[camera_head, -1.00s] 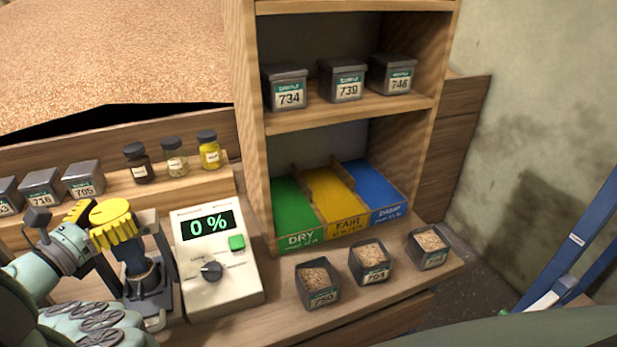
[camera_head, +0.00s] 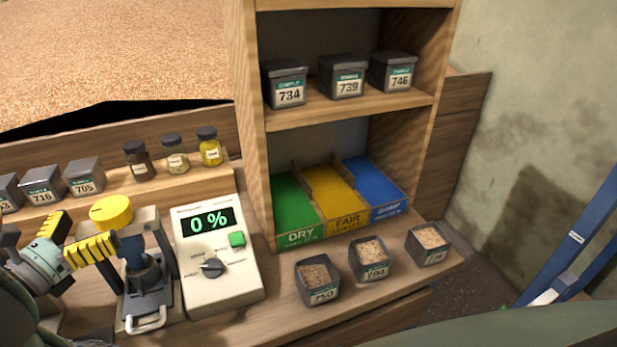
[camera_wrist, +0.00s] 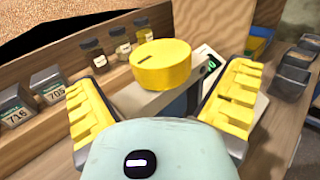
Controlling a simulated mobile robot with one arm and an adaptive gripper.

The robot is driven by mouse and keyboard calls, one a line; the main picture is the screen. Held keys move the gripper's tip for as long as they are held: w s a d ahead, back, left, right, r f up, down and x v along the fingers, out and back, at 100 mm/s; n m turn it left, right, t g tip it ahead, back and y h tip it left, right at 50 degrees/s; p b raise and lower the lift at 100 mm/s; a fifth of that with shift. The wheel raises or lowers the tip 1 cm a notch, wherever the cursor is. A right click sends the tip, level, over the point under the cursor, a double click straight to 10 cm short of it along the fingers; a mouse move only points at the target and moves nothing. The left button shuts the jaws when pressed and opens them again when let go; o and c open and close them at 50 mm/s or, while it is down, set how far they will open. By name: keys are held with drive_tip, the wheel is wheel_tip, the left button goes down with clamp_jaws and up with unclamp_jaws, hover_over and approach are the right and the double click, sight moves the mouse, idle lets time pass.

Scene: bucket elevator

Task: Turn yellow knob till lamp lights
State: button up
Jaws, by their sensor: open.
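The yellow knob (camera_head: 111,212) is a round cap on top of a small dark press with a grey frame (camera_head: 149,275), at the left of the bench. In the wrist view the knob (camera_wrist: 160,66) has a dark mark on its top and lies ahead, between the lines of the two fingers. My gripper (camera_head: 88,232), with yellow ribbed fingers, is open just left of the knob; it also shows in the wrist view (camera_wrist: 163,78). I see no contact with the knob. A white meter (camera_head: 218,290) right of the press reads 0 %. I cannot make out a lit lamp.
Small jars (camera_head: 174,153) and sample tins (camera_head: 83,178) stand on a ledge behind. Several grain tins (camera_head: 371,262) line the bench front at right. A wooden shelf (camera_head: 345,118) with coloured bins (camera_head: 297,205) rises behind the meter.

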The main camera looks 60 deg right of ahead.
drive_tip(key=v, duration=0.7)
drive_tip(key=shift+a, duration=0.2)
